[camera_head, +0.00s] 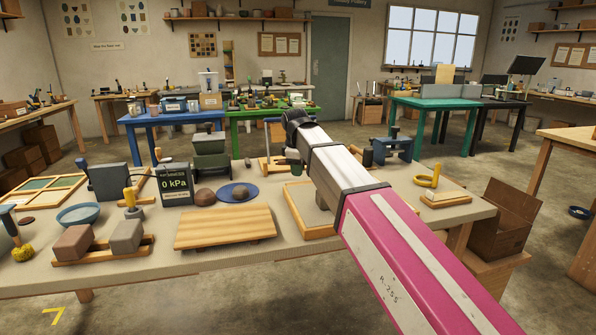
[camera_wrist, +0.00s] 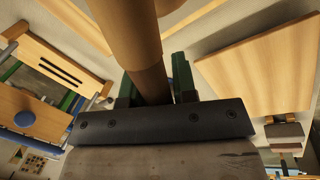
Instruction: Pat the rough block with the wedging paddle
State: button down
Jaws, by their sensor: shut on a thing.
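My gripper is shut on a round wooden handle (camera_wrist: 150,80), which I take to be the wedging paddle's. The green fingers (camera_wrist: 155,88) stand on both sides of it in the wrist view. The paddle's far end is out of that view. In the head view my gripper (camera_head: 294,168) hangs over the middle of the table, largely hidden by my arm. A brown block (camera_head: 73,242) and a grey block (camera_head: 126,236) sit side by side on a wooden board at the left front, well apart from my gripper. I cannot tell which is the rough block.
A pale wooden board (camera_head: 225,228) lies at the table's front. A black display (camera_head: 175,185) reads 0 kPa. Behind the board are a brown lump (camera_head: 205,197) and a blue plate (camera_head: 250,191). A blue bowl (camera_head: 80,215) is at the left.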

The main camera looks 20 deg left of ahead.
notch_tip(320, 180, down, 6)
jog(key=shift+r, duration=4.8)
